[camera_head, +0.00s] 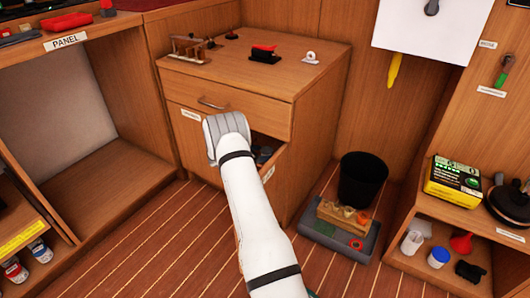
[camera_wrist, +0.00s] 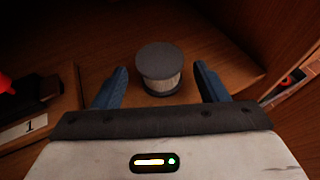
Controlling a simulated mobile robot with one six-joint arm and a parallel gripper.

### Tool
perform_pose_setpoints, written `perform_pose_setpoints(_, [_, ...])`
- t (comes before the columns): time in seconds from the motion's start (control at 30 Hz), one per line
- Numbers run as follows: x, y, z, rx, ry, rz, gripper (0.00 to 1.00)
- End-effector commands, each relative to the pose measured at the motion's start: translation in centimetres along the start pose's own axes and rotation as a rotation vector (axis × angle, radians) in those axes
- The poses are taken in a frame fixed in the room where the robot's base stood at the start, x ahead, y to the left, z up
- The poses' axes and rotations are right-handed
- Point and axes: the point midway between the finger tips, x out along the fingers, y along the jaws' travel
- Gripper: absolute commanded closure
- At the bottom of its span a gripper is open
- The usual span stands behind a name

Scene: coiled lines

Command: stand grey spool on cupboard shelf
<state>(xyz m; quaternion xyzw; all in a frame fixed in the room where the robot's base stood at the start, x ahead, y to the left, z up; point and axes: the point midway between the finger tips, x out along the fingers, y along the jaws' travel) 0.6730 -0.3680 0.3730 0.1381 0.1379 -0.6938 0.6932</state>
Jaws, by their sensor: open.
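The grey spool (camera_wrist: 160,62) stands upright on a wooden surface in the wrist view, with dark grey flanges and pale line wound around its middle. My gripper (camera_wrist: 161,72) is open, with one blue finger on each side of the spool. I see a gap between the spool and each finger. In the head view my white arm reaches to the front of the wooden cabinet (camera_head: 295,82), below its top drawer, and hides the spool. Dark shapes show in the opening beside my wrist; I cannot tell what they are.
A black bin (camera_head: 362,180) and wooden crate stand right of the cabinet. Shelves with a box (camera_head: 456,182) and cups are at right. The left compartment (camera_head: 118,180) looks empty.

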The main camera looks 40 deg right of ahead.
Motion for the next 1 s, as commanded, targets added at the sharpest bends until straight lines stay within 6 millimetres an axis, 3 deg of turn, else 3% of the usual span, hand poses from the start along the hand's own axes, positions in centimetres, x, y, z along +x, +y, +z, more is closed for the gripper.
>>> perform_pose_setpoints(0.1, [-3.1, 0.1, 0.5, -0.002, 0.0, 0.002, 0.33])
perform_pose_setpoints(0.3, [-7.0, 0.0, 0.4, -0.001, -0.001, 0.001, 0.33])
perform_pose_setpoints(0.53, [-9.2, -0.1, 0.3, 0.006, 0.003, -0.002, 0.33])
perform_pose_setpoints(0.67, [-10.9, -0.9, 1.9, 0.071, 0.042, -0.024, 0.33])
perform_pose_setpoints(0.77, [-13.4, -2.7, 4.2, 0.174, 0.108, -0.064, 0.33])
perform_pose_setpoints(1.0, [-21.3, -9.6, 9.0, 0.492, 0.316, -0.202, 0.33])
